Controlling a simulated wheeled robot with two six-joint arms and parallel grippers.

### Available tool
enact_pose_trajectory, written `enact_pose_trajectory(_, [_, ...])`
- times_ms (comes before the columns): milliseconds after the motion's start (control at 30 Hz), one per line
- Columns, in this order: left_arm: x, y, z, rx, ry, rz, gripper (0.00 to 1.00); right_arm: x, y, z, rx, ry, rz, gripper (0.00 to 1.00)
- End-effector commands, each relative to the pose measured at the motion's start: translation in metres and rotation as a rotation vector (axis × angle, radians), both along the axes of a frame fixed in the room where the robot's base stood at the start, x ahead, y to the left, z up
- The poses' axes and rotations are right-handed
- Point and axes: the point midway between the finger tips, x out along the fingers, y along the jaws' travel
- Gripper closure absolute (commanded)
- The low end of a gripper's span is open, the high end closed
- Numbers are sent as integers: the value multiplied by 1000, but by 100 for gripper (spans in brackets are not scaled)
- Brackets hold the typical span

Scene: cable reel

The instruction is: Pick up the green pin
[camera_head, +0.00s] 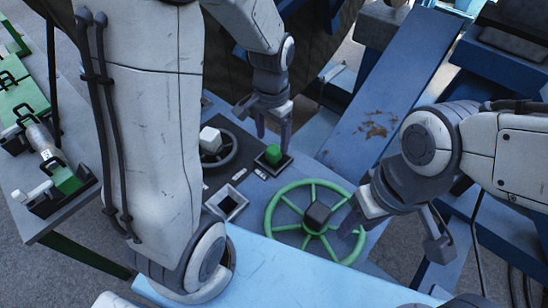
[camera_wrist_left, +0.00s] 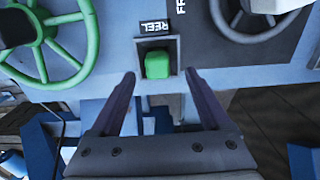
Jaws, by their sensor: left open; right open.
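The green pin (camera_head: 272,154) stands in a dark square socket on the blue panel. It also shows in the left wrist view (camera_wrist_left: 157,65), beside a "REEL" label. My left gripper (camera_head: 272,135) is open just above it. In the left wrist view its two fingers (camera_wrist_left: 159,77) are spread, with the pin between their lines and apart from both. My right gripper (camera_head: 392,236) is open and empty at the right side of the green handwheel. Whether it touches the wheel I cannot tell.
An empty square socket (camera_head: 227,203) is left of the green handwheel (camera_head: 275,212). A grey handwheel with a white hub (camera_head: 210,140) is left of the pin. A side bench (camera_head: 62,222) with green parts stands at far left. A large dark reel is behind.

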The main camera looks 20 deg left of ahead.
Motion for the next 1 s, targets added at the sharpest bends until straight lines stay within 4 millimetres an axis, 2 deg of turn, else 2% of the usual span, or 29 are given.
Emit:
enact_pose_trajectory(200, [0,-4,-26,0,7,-3,20,0,0,16,0,0,2,50])
enact_pose_trajectory(333, [1,-5,-43,0,5,-3,20,0,0,18,0,0,3,50])
enact_pose_trajectory(633, [2,-5,-49,0,0,-4,20,0,0,17,0,0,3,50])
enact_pose_trajectory(667, [2,-5,-49,0,0,-4,24,0,0,17,0,0,3,50])
enact_pose_trajectory(800, [2,-5,-49,0,0,-4,77,0,0,17,0,0,3,50])
enact_pose_trajectory(867, [2,-5,-49,0,0,-4,100,0,0,17,0,0,3,50])
enact_pose_trajectory(1000, [2,-5,-48,0,-1,-3,100,0,0,18,0,0,3,50])
